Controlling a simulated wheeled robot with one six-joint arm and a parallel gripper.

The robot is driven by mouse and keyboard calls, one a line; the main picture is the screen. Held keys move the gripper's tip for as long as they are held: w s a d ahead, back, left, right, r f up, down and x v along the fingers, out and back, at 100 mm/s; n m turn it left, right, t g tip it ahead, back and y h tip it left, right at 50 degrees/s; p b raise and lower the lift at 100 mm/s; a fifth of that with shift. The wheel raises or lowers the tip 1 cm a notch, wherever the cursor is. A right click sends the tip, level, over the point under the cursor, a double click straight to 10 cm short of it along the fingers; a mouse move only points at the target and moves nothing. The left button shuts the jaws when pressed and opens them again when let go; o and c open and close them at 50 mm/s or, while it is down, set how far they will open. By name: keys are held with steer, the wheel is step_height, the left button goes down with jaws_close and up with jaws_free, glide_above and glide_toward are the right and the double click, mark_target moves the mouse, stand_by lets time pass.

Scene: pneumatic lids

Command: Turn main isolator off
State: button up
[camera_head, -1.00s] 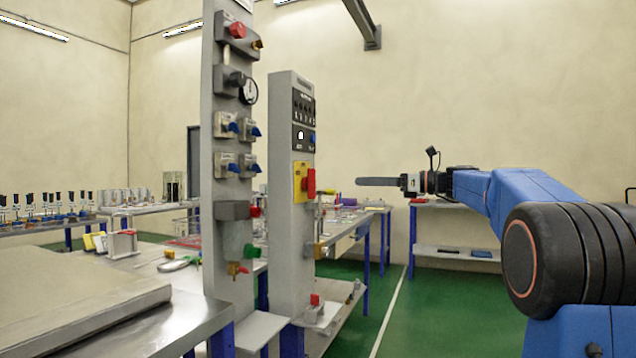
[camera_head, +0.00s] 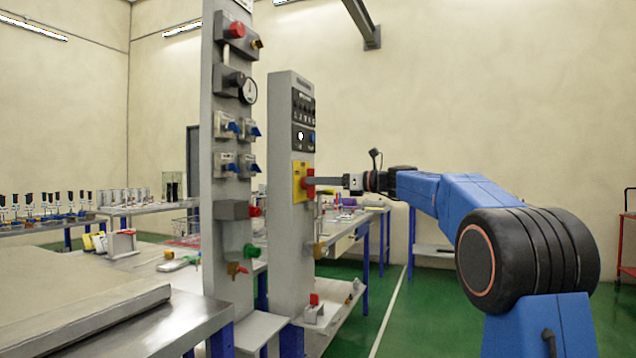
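The main isolator appears to be the red handle (camera_head: 309,184) on a yellow plate (camera_head: 298,170), mounted on the right grey column (camera_head: 290,240). My gripper (camera_head: 316,181) reaches in from the right, level with the red handle. Its long grey fingers overlap the handle's right side in the picture. I cannot tell whether they touch it or are around it. The fingers show side-on as one bar, so their opening is hidden. The handle looks upright, though part of it is covered by the fingertips.
A taller grey column (camera_head: 228,190) with valves, a gauge (camera_head: 249,91) and a red button (camera_head: 237,30) stands left of the isolator column. A black panel (camera_head: 303,107) sits above the yellow plate. A metal bench (camera_head: 160,335) fills the lower left. Green floor is clear below my arm.

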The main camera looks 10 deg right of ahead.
steer(key=shift+w+a, duration=0.2)
steer(key=shift+a, duration=0.05)
jaws_close()
steer(key=shift+s+a+f+n, duration=0.1)
steer(key=shift+s+f+n, duration=0.1)
steer(key=shift+n, duration=2.8)
steer(key=shift+s+a+f+n, duration=0.1)
steer(key=shift+f+n, duration=0.05)
steer(key=shift+n, duration=2.85)
steer(key=shift+s+a+f+n, duration=0.1)
steer(key=shift+f+n, duration=0.1)
steer(key=shift+n, duration=2.8)
